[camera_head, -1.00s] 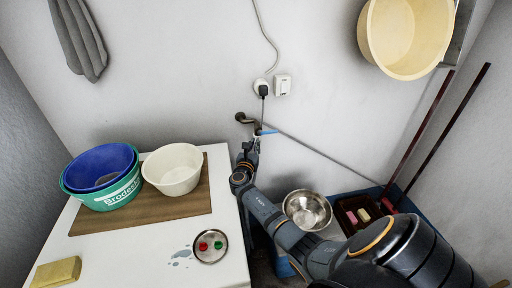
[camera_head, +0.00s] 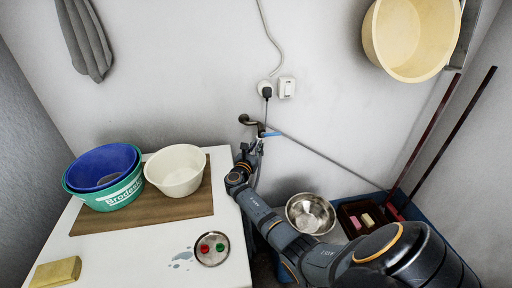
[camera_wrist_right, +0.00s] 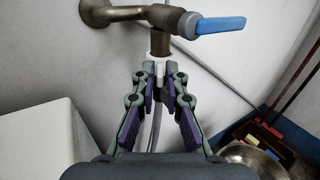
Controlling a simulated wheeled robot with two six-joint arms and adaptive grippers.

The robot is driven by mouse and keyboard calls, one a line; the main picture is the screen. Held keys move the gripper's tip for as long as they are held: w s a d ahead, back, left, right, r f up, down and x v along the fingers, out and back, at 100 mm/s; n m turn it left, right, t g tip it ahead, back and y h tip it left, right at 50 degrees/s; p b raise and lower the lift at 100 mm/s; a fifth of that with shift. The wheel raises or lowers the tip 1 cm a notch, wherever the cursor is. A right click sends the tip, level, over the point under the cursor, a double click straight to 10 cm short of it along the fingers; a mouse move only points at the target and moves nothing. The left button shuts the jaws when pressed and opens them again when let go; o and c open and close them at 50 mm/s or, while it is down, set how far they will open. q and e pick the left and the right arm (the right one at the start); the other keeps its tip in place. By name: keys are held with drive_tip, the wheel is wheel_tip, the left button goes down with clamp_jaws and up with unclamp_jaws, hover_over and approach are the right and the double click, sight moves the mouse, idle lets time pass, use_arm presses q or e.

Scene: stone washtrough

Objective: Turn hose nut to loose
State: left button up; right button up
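A brass tap (camera_wrist_right: 158,16) with a blue lever (camera_wrist_right: 220,26) sticks out of the wall; it also shows small in the head view (camera_head: 247,120). Below its spout is a white hose nut (camera_wrist_right: 157,60), with a pale hose running down behind the fingers. My right gripper (camera_wrist_right: 160,72) reaches up from below with its fingertips closed in on both sides of the nut, and they look in contact. The gripper's lower pads stand apart. In the head view my right gripper (camera_head: 250,150) is small beneath the tap. My left gripper is in neither view.
A white worktop (camera_head: 110,245) on the left holds a cream bowl (camera_head: 176,170), a blue bowl (camera_head: 103,167) in a green one, and a yellow sponge (camera_head: 55,272). A metal bowl (camera_head: 310,213) sits low at right. Two long poles (camera_head: 450,140) lean at the right wall.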

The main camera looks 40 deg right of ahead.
drive_tip(key=shift+o, duration=1.3)
drive_tip(key=v, duration=0.7)
drive_tip(key=shift+a, duration=0.25)
drive_tip(key=shift+o, duration=0.3)
drive_tip(key=shift+s, duration=0.1)
